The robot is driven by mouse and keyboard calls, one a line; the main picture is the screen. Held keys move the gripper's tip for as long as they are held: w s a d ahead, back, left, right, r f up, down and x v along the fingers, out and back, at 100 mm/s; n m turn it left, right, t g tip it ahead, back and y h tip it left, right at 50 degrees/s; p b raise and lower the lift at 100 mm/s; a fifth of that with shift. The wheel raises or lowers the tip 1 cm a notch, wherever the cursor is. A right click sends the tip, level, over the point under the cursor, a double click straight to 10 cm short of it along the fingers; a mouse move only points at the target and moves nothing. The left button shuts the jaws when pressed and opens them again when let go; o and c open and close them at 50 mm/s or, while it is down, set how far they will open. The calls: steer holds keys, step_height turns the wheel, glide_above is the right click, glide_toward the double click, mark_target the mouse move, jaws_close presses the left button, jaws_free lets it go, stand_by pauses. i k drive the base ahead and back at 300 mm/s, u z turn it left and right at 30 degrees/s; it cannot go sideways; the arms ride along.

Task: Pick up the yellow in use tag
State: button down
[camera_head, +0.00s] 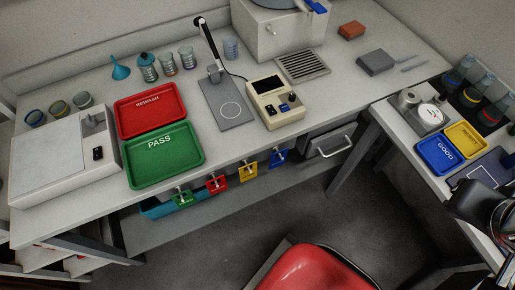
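The yellow tag (248,171) hangs from a small hook on the front edge of the main bench. It is in a row between a red tag (217,184) on its left and a blue tag (278,157) on its right. A green tag (183,199) hangs at the row's left end. Any writing on the yellow tag is too small to read. The dark end of my arm, with my gripper (478,207), shows at the right edge, far from the tag. Its fingertips cannot be made out, and I see nothing held.
A red chair (312,270) stands on the floor in front of the bench. A grey drawer (328,143) is right of the tags. The side table holds a blue tray (439,158) and a yellow tray (466,138). Red and green trays (165,158) lie above the tags.

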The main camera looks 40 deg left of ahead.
mark_target(245, 175)
steer(key=k, duration=0.5)
steer(key=u, duration=1.45)
steer(key=i, duration=0.25)
steer(key=u, duration=0.25)
steer(key=k, duration=0.1)
